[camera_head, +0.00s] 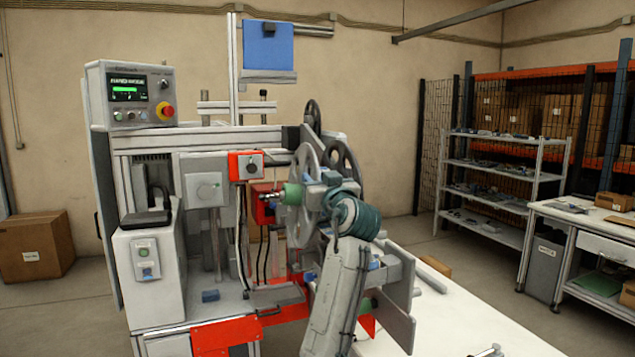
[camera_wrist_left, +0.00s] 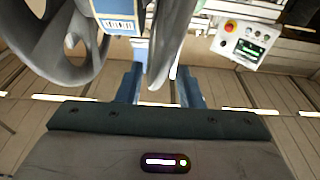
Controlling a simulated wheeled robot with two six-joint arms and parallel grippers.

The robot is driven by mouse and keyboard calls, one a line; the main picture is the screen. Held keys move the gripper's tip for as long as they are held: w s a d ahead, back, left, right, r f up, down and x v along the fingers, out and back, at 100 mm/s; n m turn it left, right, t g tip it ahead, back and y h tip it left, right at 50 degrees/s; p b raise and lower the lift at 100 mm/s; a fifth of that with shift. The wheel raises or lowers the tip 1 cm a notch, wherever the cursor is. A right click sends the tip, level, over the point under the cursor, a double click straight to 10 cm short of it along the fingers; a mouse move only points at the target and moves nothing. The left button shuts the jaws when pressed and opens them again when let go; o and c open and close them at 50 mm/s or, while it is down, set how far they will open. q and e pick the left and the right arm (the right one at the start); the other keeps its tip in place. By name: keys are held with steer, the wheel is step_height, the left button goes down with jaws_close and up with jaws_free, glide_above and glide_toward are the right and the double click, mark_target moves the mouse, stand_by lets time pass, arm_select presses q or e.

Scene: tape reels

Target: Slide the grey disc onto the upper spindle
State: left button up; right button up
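The grey disc (camera_head: 302,160) is a large light grey reel standing on edge at the right side of the machine. A green hub (camera_head: 292,194) shows at its middle. My left gripper (camera_head: 328,182) is close beside the disc, on its right; its fingers are partly hidden. In the left wrist view the two blue-grey fingers (camera_wrist_left: 160,88) stand apart, and a grey rim (camera_wrist_left: 165,45) shows edge-on between and beyond them, with visible gaps. I cannot pick out the upper spindle surely; the discs and wrist cover that area. My right gripper does not show.
A darker reel (camera_head: 344,158) and a black reel (camera_head: 312,116) stand close behind; a holed reel (camera_wrist_left: 70,40) fills the wrist view's upper left. The control box (camera_head: 130,95) and red brackets (camera_head: 245,164) are left. A white table (camera_head: 450,320) lies right.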

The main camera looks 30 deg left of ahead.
arm_select(q)
steer(key=shift+f, duration=0.1)
steer(key=b+v, duration=0.3)
steer(key=v, duration=0.7)
steer(key=shift+s+d, duration=0.3)
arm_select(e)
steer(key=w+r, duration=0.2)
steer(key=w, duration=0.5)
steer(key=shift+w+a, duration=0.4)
